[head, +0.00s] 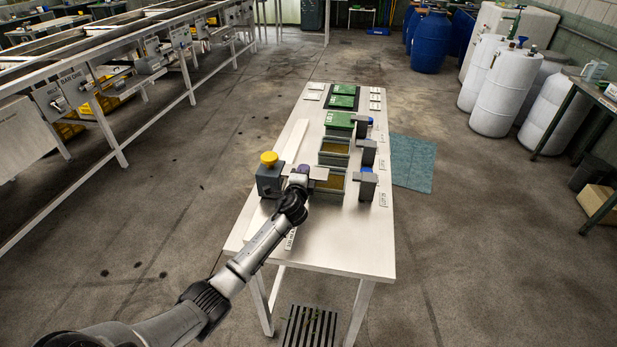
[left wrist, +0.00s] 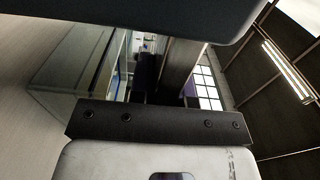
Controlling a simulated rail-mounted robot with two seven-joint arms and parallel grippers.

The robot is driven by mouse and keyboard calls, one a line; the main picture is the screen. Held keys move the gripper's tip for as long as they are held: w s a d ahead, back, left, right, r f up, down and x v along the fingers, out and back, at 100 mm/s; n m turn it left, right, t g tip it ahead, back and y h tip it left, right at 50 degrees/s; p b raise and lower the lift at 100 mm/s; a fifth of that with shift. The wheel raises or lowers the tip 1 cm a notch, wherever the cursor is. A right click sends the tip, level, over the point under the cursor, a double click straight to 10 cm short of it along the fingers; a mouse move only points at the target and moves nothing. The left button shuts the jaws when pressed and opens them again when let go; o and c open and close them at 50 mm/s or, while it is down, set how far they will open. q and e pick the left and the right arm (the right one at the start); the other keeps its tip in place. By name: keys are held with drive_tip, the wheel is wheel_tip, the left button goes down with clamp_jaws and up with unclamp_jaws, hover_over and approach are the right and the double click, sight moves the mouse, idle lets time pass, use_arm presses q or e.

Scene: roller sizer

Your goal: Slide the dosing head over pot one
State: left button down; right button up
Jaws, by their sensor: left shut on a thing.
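The dosing head (head: 268,182) is a dark grey block with a yellow knob, at the left edge of the white table. My left gripper (head: 299,176) is shut at its right side, apparently on part of it; the grip itself is hidden. A flat grey plate (head: 319,173) extends right from the gripper, over the nearest open pot (head: 328,197). That pot is grey with brownish contents, and my gripper is at its left. I cannot tell which pot is pot one. In the left wrist view a dark finger bar (left wrist: 160,125) crosses the middle. My right gripper is not in view.
A second open pot (head: 333,160) stands behind, then a green-topped one (head: 339,121). Grey upright units (head: 367,187) line their right side. A long white strip (head: 293,142) lies left of the pots. The table's front (head: 345,250) is clear.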

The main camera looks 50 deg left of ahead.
use_arm(q)
drive_tip(key=c, duration=1.1)
unclamp_jaws()
drive_tip(key=shift+s, duration=0.1)
drive_tip(key=shift+s+d, duration=0.2)
drive_tip(key=shift+d, duration=0.1)
drive_tip(key=p+v, duration=0.2)
drive_tip(key=v, duration=1.1)
drive_tip(key=shift+p, duration=0.35)
drive_tip(key=shift+o, duration=0.3)
